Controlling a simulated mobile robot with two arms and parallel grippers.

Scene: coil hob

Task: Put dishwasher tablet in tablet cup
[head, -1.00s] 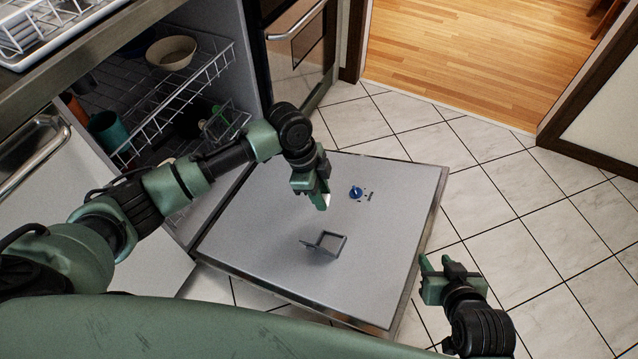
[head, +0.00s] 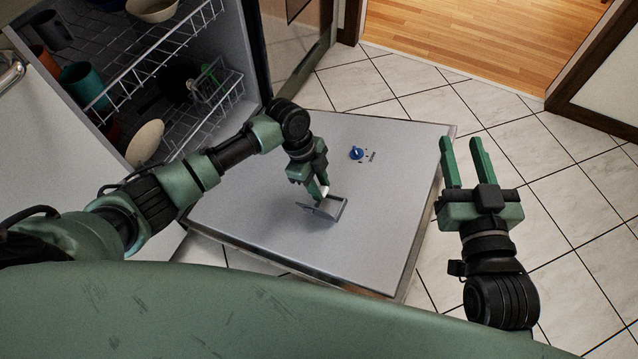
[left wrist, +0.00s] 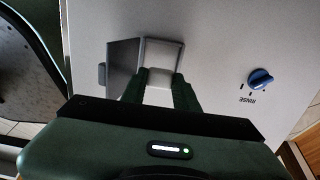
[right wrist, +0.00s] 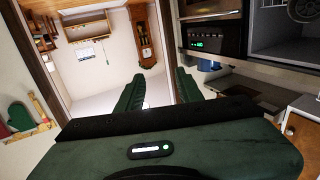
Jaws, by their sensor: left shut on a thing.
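The tablet cup (head: 338,211) is a small grey frame with its lid open, set in the inner face of the lowered dishwasher door. It also shows in the left wrist view (left wrist: 164,44), with the lid (left wrist: 122,60) to its left. My left gripper (head: 322,191) is shut on the white dishwasher tablet (head: 325,190) and holds it at the cup's far edge. The left wrist view shows the tablet (left wrist: 160,82) between the fingers, overlapping the cup's near side; I cannot tell whether they touch. My right gripper (head: 463,150) is open and empty, to the door's right.
The dishwasher door (head: 270,245) lies open over the tiled floor (head: 570,190). A blue rinse knob (head: 356,153) stands behind the cup. Wire racks (head: 170,60) with dishes are inside the dishwasher at the left. Tiles right of the door are clear.

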